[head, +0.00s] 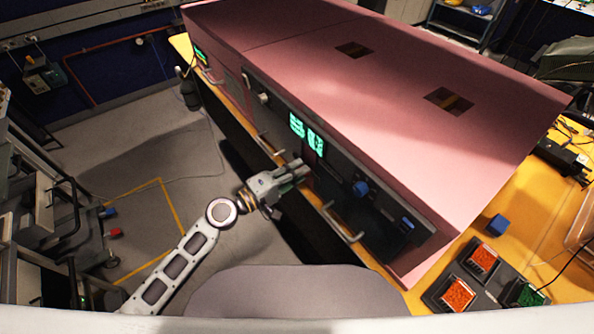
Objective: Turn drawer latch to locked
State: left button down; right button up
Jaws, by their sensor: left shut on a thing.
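My left gripper (301,168) reaches in from the left to the dark front panel (336,178) of the pink foam enclosure (385,85). Its fingers are shut on the drawer latch at the panel's face, below the two green displays. The fingers hide the latch, so I cannot tell which way it is turned. A blue knob (361,188) sits on the panel to the right of the gripper. My right gripper is not in view.
A metal handle (343,225) sticks out below the panel, right of my gripper. The floor left of the enclosure is open.

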pick_arm(q)
jog(key=c, duration=1.5)
grip_release()
jog(key=v, duration=1.2)
jog(key=shift+w, duration=0.15)
